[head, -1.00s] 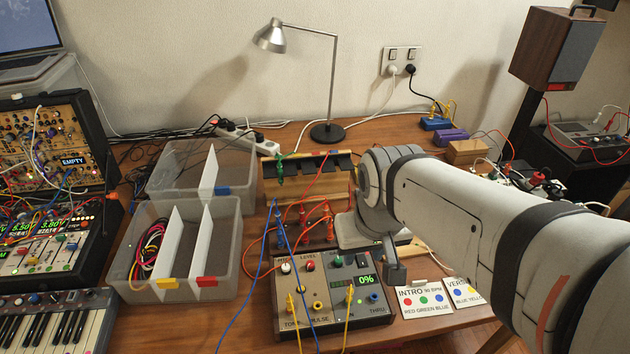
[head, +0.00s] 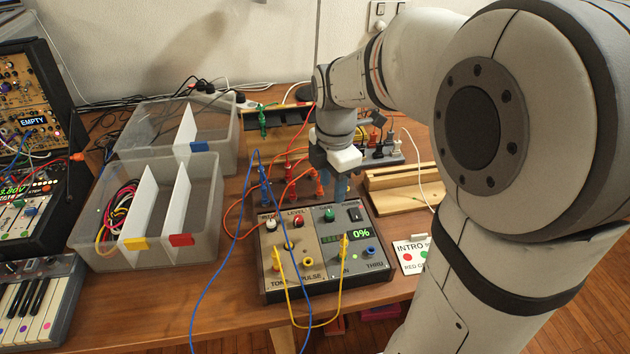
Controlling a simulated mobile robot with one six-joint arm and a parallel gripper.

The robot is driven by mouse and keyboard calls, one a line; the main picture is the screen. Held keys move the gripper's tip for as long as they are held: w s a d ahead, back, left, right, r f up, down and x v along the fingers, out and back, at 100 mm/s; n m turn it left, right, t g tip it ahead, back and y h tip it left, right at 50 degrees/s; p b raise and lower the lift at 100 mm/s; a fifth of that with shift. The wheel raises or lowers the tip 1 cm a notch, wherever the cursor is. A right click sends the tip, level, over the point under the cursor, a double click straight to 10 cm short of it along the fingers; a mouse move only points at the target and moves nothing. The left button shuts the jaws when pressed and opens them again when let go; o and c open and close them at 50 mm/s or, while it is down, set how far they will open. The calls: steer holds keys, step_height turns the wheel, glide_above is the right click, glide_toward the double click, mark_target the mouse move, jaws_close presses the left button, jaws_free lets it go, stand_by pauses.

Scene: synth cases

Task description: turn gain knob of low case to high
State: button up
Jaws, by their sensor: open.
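The low case (head: 330,290) is a grey panel unit at the front of the table, with a display (head: 345,236) reading 0%. Its gain knob (head: 329,214) is green and sits near the top of the right half, under the label GAIN. A red level knob (head: 298,222) and a white knob (head: 271,224) are to its left. My gripper (head: 331,190) points down just above and behind the gain knob, open and apparently empty. Its fingertips are small and partly lost against the cables behind, so I cannot tell whether they touch the knob.
A yellow cable (head: 313,325) loops across the case front, and a blue cable (head: 222,262) arches along its left. Red plugs stand behind the case. A divided clear bin (head: 213,220) is to the left, a wooden block (head: 400,198) to the right. My arm hides the right side.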

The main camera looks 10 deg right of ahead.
mark_target(330, 213)
steer(key=shift+w+f+n, duration=0.35)
steer(key=shift+f+n, duration=0.15)
steer(key=shift+f, duration=0.1)
step_height(330, 213, down, 7)
steer(key=shift+f+b, duration=0.15)
steer(key=shift+b, duration=0.7)
steer(key=shift+c, duration=0.5)
jaws_close()
